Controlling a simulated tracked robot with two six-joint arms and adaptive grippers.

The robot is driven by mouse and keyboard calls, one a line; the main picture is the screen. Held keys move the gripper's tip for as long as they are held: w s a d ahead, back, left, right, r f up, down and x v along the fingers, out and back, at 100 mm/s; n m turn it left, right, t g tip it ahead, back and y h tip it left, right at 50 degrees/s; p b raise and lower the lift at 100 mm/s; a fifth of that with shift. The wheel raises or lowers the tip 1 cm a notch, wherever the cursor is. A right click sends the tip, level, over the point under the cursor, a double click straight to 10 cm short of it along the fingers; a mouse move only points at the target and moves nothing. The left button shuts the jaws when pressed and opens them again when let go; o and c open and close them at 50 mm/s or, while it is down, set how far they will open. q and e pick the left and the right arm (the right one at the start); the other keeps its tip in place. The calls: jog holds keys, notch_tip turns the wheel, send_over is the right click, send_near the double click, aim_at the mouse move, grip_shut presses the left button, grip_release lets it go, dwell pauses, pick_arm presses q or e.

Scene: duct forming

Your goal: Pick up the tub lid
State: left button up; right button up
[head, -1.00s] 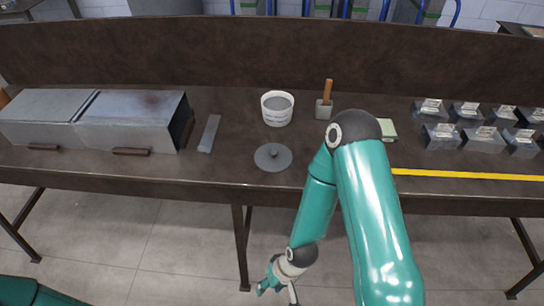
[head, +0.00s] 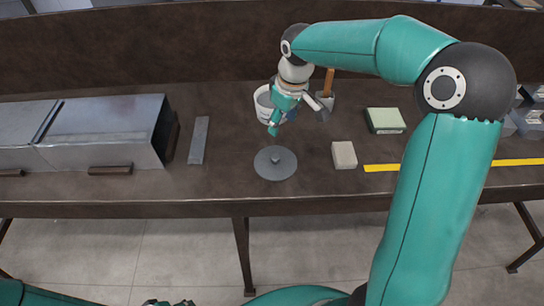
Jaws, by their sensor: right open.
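The tub lid (head: 275,163) is a flat grey disc with a small knob at its centre. It lies on the brown bench near the front edge. The white tub (head: 263,104) stands behind it, partly hidden by my right gripper. My right gripper (head: 297,122) is open and empty, pointing down above the bench in front of the tub. It is behind and slightly right of the lid in the picture, apart from it.
A wood-handled brush (head: 328,84) stands behind the gripper. A grey metal strip (head: 198,140) and metal ducts (head: 105,130) are left. A yellow strip (head: 380,168) runs along the front right.

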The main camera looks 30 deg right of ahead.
send_over(276, 157)
jog(key=f, duration=1)
jog(key=shift+s+d+f+p, duration=0.15)
jog(key=shift+d+f+p, duration=0.1)
jog(key=shift+f+p, duration=0.15)
jog(key=shift+a+f, duration=0.1)
jog(key=shift+f, duration=0.4)
notch_tip(276, 157, down, 4)
jog(key=shift+a+r+p, duration=0.1)
jog(key=shift+r+p, duration=0.15)
jog(key=shift+p, duration=0.4)
jog(key=shift+f, duration=0.4)
grip_shut()
